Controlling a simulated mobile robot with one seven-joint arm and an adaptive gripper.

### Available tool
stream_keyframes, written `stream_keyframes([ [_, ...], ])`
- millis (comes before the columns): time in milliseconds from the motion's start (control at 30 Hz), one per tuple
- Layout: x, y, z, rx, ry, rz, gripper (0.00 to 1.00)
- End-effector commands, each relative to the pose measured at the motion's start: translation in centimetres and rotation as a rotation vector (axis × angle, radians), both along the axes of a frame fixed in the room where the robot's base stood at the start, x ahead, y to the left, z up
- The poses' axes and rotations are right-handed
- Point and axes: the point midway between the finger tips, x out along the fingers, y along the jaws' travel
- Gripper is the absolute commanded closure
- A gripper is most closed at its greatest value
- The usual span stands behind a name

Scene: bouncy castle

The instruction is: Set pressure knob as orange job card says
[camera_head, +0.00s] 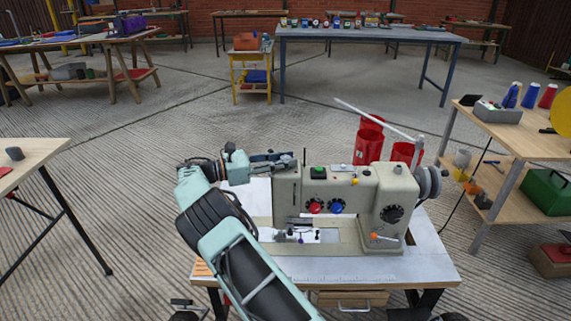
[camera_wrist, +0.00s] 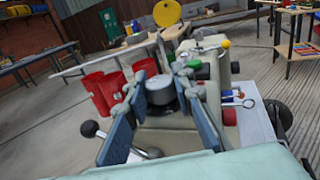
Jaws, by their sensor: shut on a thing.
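The grey-beige sewing machine (camera_head: 345,190) stands on a pale work table. My gripper (camera_head: 290,159) reaches from the left to the top left end of the machine's head. In the wrist view, my gripper (camera_wrist: 159,82) has its two blue-padded fingers on either side of a grey round knob (camera_wrist: 159,92), shut on it. The head view hides this knob behind the fingers. Red and blue dials (camera_head: 325,206) sit on the machine's front, with a dark dial (camera_head: 391,214) at the right. A small orange patch (camera_head: 202,268) lies at the table's left front edge; I cannot tell whether it is the job card.
Red cylinders (camera_head: 368,144) stand behind the machine, with a slanted pale rod above them. A handwheel (camera_head: 428,182) juts out at the right end. A wooden shelf table (camera_head: 520,140) with cones and a green box stands at right. Open floor lies to the left and behind.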

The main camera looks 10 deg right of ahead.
Motion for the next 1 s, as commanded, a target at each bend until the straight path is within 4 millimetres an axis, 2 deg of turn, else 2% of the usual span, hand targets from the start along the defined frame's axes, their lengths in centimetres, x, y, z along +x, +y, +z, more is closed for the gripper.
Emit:
stream_keyframes([
  [933,-0.02,-0.03,0.07,-0.002,0.000,-0.066,1.00],
  [967,-0.01,-0.03,0.08,-0.002,0.000,-0.066,0.75],
  [1000,-0.01,-0.03,0.08,-0.002,0.000,-0.066,0.71],
])
